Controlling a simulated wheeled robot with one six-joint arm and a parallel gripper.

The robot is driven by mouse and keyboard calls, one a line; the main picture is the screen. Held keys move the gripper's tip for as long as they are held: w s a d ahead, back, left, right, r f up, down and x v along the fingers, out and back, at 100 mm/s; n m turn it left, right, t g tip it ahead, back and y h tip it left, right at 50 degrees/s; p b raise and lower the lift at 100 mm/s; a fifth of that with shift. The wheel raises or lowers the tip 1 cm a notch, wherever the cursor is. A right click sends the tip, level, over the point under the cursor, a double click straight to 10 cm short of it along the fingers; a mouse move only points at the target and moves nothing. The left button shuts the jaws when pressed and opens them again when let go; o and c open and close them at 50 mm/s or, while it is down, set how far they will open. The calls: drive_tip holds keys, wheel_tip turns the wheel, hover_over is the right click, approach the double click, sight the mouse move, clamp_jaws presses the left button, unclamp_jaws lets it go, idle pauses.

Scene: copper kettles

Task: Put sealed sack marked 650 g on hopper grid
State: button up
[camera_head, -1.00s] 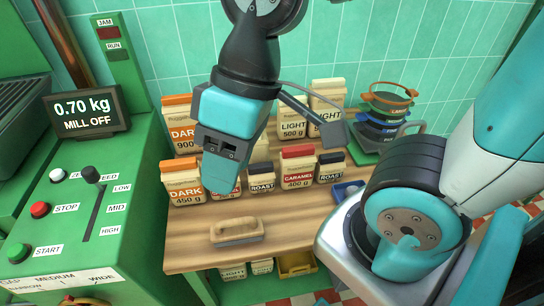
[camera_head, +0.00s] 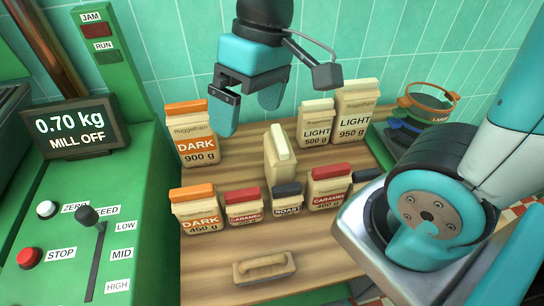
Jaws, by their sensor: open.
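My gripper (camera_head: 248,110) is open and empty, with its two fingers pointing down above the back of the wooden bench. Below it to the right stands a cream-topped sack (camera_head: 279,160), turned so its label does not show. No 650 g mark is readable on any sack. Readable sacks are the dark 900 g sack (camera_head: 194,135), dark 450 g sack (camera_head: 200,211), light 500 g sack (camera_head: 316,123), light 950 g sack (camera_head: 355,110) and caramel 400 g sack (camera_head: 328,189). I cannot identify the hopper grid in this view.
The green mill (camera_head: 130,215) stands left; its display (camera_head: 72,128) reads 0.70 kg, MILL OFF. Smaller sacks (camera_head: 245,207) stand in the front row. A wooden-handled tool (camera_head: 264,268) lies at the bench's front. Coloured rings (camera_head: 427,102) are stacked at right.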

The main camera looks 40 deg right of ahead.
drive_tip(key=w+d+f+m+g+h, duration=0.1)
drive_tip(key=w+d+f+m, duration=0.25)
drive_tip(key=w+d, duration=0.45)
drive_tip(key=m+g+h, duration=0.1)
drive_tip(key=m, duration=0.4)
approach(280, 136)
drive_tip(key=shift+g, duration=0.3)
drive_tip(key=p+x, duration=0.2)
drive_tip(key=x, duration=0.4)
drive_tip(key=shift+a+f, duration=0.2)
drive_tip(key=shift+f, duration=0.2)
drive_tip(key=p+x, duration=0.2)
drive_tip(key=x, duration=0.3)
drive_tip(key=shift+w+f, duration=0.1)
drive_tip(key=shift+f, duration=0.35)
drive_tip(key=shift+f, duration=0.25)
clamp_jaws()
drive_tip(key=shift+r, duration=0.1)
